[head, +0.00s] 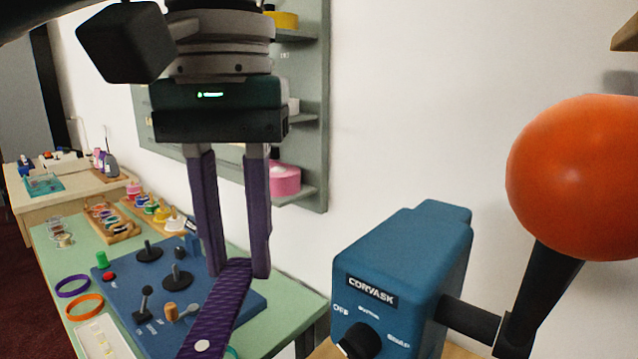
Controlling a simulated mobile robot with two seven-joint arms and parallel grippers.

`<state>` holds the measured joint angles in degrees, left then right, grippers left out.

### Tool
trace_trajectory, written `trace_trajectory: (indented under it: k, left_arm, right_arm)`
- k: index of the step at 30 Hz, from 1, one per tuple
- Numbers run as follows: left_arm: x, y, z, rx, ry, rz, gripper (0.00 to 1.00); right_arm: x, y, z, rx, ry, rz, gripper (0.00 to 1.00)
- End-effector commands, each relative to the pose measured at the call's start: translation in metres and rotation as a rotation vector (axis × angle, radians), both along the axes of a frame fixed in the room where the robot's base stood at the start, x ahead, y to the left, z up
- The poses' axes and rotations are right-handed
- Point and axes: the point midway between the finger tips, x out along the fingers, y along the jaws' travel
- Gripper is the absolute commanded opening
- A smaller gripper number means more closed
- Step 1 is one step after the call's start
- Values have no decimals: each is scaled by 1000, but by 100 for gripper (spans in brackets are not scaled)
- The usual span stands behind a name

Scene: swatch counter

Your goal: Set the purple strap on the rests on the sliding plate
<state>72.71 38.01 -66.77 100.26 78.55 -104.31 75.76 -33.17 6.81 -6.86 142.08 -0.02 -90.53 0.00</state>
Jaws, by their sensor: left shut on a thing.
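My left gripper (239,270) hangs from the top, left of centre, pointing down. It is shut on the purple strap (212,318), gripping it near its upper end. The strap is textured, with a pale round spot near its lower end. It slants down and to the left, and its bottom runs out of the picture. I cannot make out the sliding plate or its rests. My right gripper is not in view.
A blue CORVASK machine (408,262) with a black knob stands right of the gripper. Its lever ends in a large orange ball (580,178). A green table (55,237) holds a blue control board (205,272), rings and small items. Wall shelves (318,110) stand behind.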

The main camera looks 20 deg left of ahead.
Motion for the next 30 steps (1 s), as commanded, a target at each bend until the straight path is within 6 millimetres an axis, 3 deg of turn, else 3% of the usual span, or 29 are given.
trace_trajectory:
  k: [7, 12, 15, 23, 30]
  left_arm:
    - [9, -6, -77, 1, 14, 398, 0]
    - [1, -2, -140, 3, 13, 700, 0]
    - [-7, 1, -165, 3, 10, 816, 0]
    - [-14, 5, -190, 0, 2, 918, 0]
    - [-14, 5, -207, -1, 1, 916, 0]
  right_arm:
    - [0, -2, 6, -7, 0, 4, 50]
    - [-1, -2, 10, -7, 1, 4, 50]
    - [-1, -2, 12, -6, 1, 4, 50]
    - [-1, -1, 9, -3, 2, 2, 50]
    - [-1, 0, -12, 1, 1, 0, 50]
